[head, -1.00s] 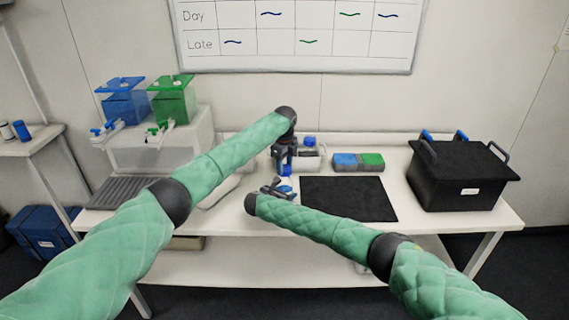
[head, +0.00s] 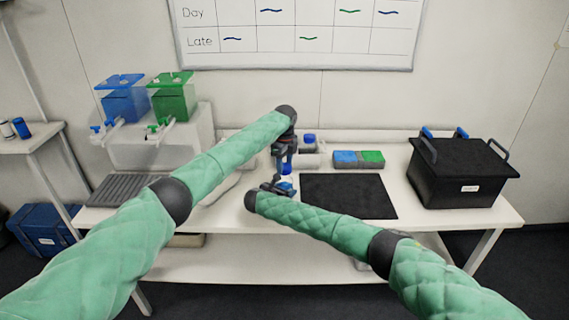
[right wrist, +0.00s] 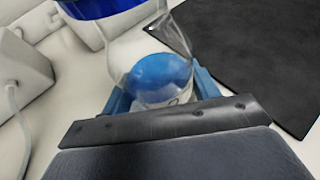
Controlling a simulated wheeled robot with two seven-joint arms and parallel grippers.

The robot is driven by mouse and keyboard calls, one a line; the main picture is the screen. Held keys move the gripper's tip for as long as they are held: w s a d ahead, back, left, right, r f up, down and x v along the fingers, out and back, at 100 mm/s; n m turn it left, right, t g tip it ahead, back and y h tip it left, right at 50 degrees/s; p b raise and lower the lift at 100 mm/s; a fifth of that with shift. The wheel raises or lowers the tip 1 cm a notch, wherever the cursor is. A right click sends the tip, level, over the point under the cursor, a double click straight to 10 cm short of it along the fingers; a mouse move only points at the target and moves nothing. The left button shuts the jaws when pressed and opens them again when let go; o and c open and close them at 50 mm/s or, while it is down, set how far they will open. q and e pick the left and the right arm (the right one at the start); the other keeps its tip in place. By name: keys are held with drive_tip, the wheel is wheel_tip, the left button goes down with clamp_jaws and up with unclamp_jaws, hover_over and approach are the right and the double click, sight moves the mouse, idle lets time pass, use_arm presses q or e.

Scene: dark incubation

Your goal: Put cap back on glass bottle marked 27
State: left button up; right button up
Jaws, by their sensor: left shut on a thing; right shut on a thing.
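The glass bottle (right wrist: 150,62) is clear, with blue liquid in its lower part. My right gripper (right wrist: 160,88) is shut on it. In the head view the bottle (head: 286,187) shows small beside my right gripper (head: 277,186). My left gripper (head: 285,158) is just above it, shut on a blue cap (head: 287,168). No number is readable on the bottle.
A black mat (head: 347,197) lies right of the grippers. A blue-capped container (head: 309,147) stands behind them, with a blue and green block (head: 358,160) to its right. A black box (head: 462,178) is at the right. Blue (head: 124,105) and green (head: 172,103) tanks stand left.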

use_arm(q)
drive_tip(key=shift+f, duration=0.2)
use_arm(e)
clamp_jaws()
use_arm(q)
drive_tip(key=m, duration=0.6)
drive_tip(key=shift+m, duration=0.3)
drive_tip(key=m, duration=0.9)
drive_tip(key=shift+w+m, duration=0.1)
drive_tip(key=shift+m, duration=0.2)
drive_tip(key=shift+a, duration=0.1)
drive_tip(key=o, duration=0.9)
drive_tip(key=shift+o, duration=0.2)
